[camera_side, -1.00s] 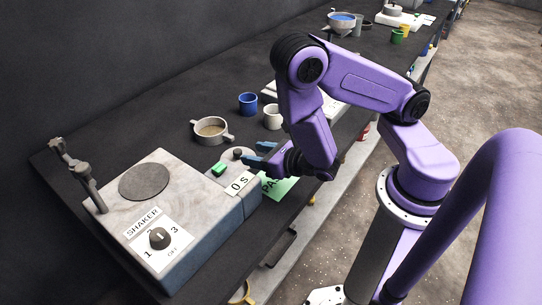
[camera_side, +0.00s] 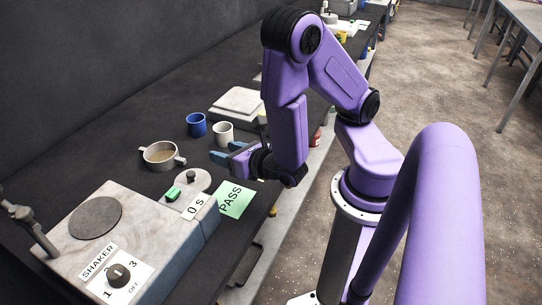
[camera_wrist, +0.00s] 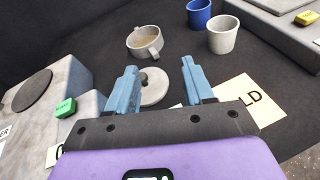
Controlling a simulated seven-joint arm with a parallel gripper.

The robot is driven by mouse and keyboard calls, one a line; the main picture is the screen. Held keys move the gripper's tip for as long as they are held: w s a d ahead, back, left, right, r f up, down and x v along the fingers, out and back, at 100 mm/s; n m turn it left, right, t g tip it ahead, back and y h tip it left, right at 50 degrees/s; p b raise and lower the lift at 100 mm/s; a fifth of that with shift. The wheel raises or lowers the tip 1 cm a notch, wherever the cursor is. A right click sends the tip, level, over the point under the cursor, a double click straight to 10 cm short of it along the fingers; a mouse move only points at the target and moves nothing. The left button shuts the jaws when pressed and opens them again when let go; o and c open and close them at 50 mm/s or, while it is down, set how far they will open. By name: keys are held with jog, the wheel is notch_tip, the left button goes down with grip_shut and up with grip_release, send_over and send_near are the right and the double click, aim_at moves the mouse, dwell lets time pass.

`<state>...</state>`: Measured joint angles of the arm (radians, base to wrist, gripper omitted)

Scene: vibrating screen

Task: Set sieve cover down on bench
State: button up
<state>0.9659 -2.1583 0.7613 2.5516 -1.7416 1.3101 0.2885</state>
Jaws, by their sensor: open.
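The sieve cover (camera_side: 187,186), a pale round disc with a small dark knob, lies flat on the dark bench (camera_side: 120,163) behind the green-buttoned timer box. In the wrist view the cover (camera_wrist: 156,92) shows between and beyond my fingers, with its left edge hidden by a finger. My gripper (camera_side: 228,154) is open and empty, up and to the right of the cover in the side view and apart from it. Its two blue fingers also show in the wrist view (camera_wrist: 161,82). The two-handled sieve (camera_side: 160,154) holds brownish grains and stands uncovered near the cover.
The shaker (camera_side: 140,235) with its dial and dark round plate stands at the front left. A green PASS card (camera_side: 235,200) lies at the bench edge. A blue cup (camera_side: 196,125), a white cup (camera_side: 223,133) and a flat pale device (camera_side: 237,101) stand farther back.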

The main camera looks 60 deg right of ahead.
jog(key=s+d+r+m+g+h, duration=0.4)
jog(key=s+d+r+m+g, duration=0.25)
jog(key=m, duration=0.55)
jog(key=s+a+r+m+g+y, duration=0.2)
jog(key=s+a+m+g+y, duration=0.5)
jog(key=s+a+y, duration=0.1)
jog(key=shift+s+a, duration=0.55)
jog(key=shift+s, duration=0.7)
